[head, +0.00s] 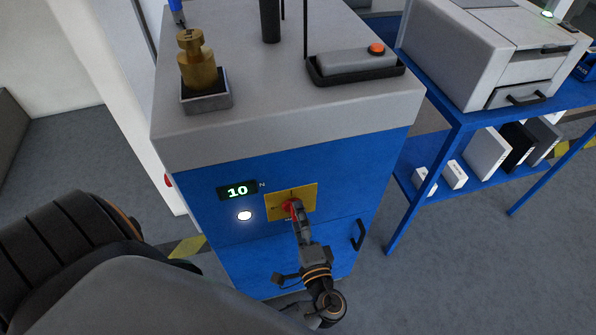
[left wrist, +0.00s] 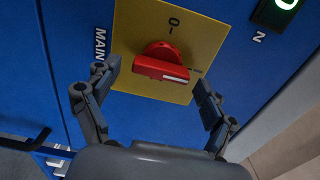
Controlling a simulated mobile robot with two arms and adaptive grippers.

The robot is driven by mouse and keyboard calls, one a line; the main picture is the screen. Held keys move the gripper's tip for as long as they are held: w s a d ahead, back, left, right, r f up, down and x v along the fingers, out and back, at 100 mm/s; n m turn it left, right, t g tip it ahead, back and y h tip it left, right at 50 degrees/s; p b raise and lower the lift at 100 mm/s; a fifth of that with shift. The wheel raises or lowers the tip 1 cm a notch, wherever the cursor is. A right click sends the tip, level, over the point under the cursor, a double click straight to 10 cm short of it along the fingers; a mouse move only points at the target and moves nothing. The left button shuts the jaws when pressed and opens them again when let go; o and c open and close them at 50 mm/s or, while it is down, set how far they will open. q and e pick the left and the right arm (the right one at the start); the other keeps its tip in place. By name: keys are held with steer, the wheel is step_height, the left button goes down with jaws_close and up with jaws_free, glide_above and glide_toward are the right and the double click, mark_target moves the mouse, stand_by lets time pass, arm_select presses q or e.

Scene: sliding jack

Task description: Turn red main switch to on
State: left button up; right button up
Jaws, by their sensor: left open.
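The red main switch (head: 289,206) sits on a yellow plate (head: 308,197) on the blue cabinet front. In the left wrist view the red switch (left wrist: 160,65) lies crosswise, with its white mark at the right end, toward the "I" mark. An "O" is above it on the yellow plate (left wrist: 190,25). My left gripper (head: 299,222) is at the switch and partly covers it. In the left wrist view its open fingers (left wrist: 157,82) stand on either side of the knob, with visible gaps. My right gripper is not in view.
A lit display (head: 237,190) reads 10, above a glowing white button (head: 244,216). A black handle (head: 358,235) is on the cabinet's lower right. A brass weight (head: 197,65) and a remote with an orange button (head: 355,62) are on top. A blue table (head: 455,150) stands right.

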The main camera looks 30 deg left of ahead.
arm_select(q)
steer(key=v, duration=1.1)
steer(key=shift+s+d, duration=0.15)
steer(key=shift+d, duration=0.05)
